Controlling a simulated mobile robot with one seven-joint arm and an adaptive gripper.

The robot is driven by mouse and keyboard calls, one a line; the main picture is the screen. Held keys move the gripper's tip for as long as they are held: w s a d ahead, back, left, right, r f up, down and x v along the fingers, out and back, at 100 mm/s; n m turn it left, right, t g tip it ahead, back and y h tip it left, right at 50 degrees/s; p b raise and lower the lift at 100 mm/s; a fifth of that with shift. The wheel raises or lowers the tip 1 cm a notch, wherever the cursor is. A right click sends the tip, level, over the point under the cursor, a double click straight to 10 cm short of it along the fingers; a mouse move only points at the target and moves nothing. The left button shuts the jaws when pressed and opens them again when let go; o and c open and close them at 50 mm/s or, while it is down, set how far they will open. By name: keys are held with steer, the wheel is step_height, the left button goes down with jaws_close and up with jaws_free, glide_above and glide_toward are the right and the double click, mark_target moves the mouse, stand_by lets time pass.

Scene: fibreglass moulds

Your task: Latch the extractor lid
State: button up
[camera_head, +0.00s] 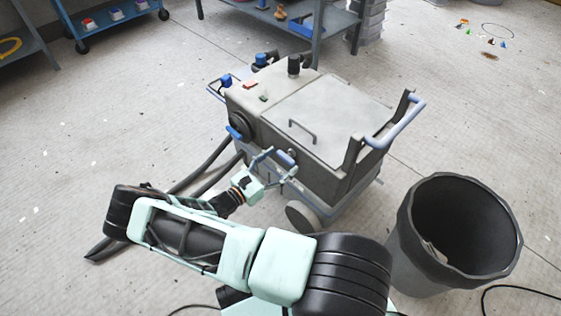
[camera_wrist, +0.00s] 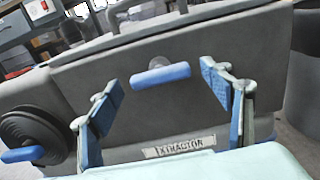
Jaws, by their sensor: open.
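The extractor (camera_head: 270,140) is a grey wheeled box in the middle of the head view. Its pale lid (camera_head: 345,108), with a bar handle (camera_head: 303,131), lies down flat over the top; whether its edge is fully seated I cannot tell. On the front face, the wrist view shows a blue latch handle (camera_wrist: 160,75) on a round mount, lying nearly level below the lid seam. My gripper (camera_head: 276,164) is at this front face. In the wrist view, its open, empty blue-padded fingers (camera_wrist: 160,80) stand either side of the latch handle, apart from it.
A blue-handled round knob (camera_wrist: 30,140) sits left of the latch, and an EXTRACTOR label (camera_wrist: 180,147) below it. A dark open bin (camera_head: 455,240) stands right of the extractor. A hose (camera_head: 200,170) lies on the floor at left. Shelves (camera_head: 320,20) stand behind.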

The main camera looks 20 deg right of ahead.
steer(key=v, duration=1.2)
steer(key=shift+r, duration=0.1)
